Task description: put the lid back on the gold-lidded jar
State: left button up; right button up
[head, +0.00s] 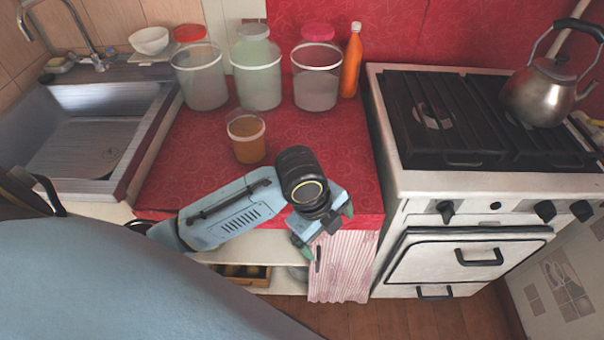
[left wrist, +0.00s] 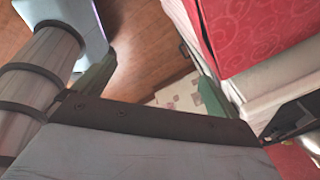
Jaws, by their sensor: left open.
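A small open jar (head: 247,140) with amber contents and a pale rim stands on the red oilcloth counter (head: 190,165). I cannot make out a separate gold lid in either view; my left arm covers part of the counter's front. My left gripper (head: 324,232) is open, with nothing seen between its fingers. It is at the counter's front edge, to the right of and nearer than the small jar, and apart from it. In the left wrist view its green fingers (left wrist: 152,90) are spread, with floor and the counter's side beyond. My right gripper is not seen.
Large pale jars (head: 259,80) stand along the back, with red, pale and pink lids showing above them. An orange bottle (head: 351,62) is beside them. The sink (head: 85,135) is left; the stove (head: 480,185) with a kettle (head: 541,92) is right. The counter's right middle is clear.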

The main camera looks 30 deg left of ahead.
pick_arm(q)
jog(key=w+a+r+m, duration=0.1)
jog(key=w+a+m, duration=0.1)
jog(key=w+a+r+m+y, duration=0.1)
jog(key=w+a+r+m, duration=0.1)
jog(key=w+m, duration=0.1)
jog(key=w+a+r+m+g, duration=0.1)
jog(key=w+a+m, duration=0.1)
jog(key=m, duration=0.1)
jog(key=shift+w+r+y, duration=0.2)
jog(key=shift+w+y, duration=0.05)
jog(key=shift+y, duration=0.05)
jog(key=w+a+r+m+g+y, duration=0.1)
jog(key=w+a+r+m, duration=0.3)
jog(key=a+r+m, duration=0.2)
jog(key=shift+w+a+r, duration=0.25)
jog(key=shift+a+r, duration=0.35)
jog(key=shift+a, duration=0.45)
notch_tip(320, 180, down, 8)
jog(key=shift+r+b, duration=0.25)
jog(key=shift+b, duration=0.6)
jog(key=shift+a+f, duration=0.15)
jog(key=shift+f, duration=0.35)
jog(key=shift+f, duration=0.1)
